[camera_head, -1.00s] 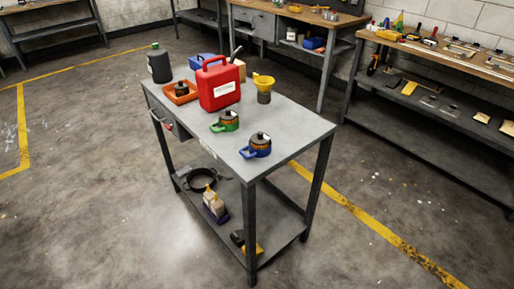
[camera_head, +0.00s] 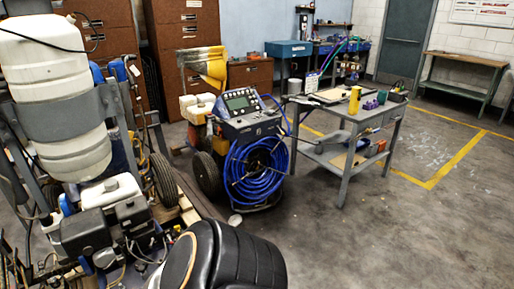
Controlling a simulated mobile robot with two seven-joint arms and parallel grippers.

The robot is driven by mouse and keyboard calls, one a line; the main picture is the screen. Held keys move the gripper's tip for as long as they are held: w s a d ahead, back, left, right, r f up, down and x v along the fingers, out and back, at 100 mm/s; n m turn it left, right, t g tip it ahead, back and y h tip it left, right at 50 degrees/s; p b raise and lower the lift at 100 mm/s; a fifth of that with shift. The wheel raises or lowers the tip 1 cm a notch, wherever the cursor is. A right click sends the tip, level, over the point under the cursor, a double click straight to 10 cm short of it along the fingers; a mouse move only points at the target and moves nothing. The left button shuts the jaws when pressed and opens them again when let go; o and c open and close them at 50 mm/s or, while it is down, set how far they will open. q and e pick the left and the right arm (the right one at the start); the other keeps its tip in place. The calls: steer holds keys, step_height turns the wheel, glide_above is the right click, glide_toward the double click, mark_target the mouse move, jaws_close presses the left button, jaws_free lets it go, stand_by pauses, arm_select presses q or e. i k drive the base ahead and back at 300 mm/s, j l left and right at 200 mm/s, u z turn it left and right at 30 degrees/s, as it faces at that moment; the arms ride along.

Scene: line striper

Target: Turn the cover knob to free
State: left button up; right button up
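A line striper machine (camera_head: 75,130) fills the left side of the head view. It carries a large white tank (camera_head: 58,90) in a grey bracket, with an engine (camera_head: 95,225) and a smaller white tank (camera_head: 108,190) below. I cannot make out which part is the cover knob. A black padded seat (camera_head: 235,262) is in the front middle. Neither of my grippers is in view.
A wheeled unit with a screen (camera_head: 240,105) and a coiled blue hose (camera_head: 258,168) stands in the middle. A grey table (camera_head: 348,115) with small items is right of it. Brown cabinets (camera_head: 185,30) stand behind. The floor at right (camera_head: 430,230) is clear.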

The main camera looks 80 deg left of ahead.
mark_target(130, 202)
steer(key=u, duration=3.6)
steer(key=i+l, duration=0.15)
steer(key=i, duration=0.35)
steer(key=i+l, duration=0.15)
steer(key=i, duration=0.4)
steer(key=i+u, duration=0.1)
steer(key=u, duration=0.7)
steer(key=i+l+u, duration=0.1)
steer(key=u, duration=0.3)
steer(key=l+u, duration=0.1)
steer(key=u, duration=0.3)
steer(key=i, duration=0.05)
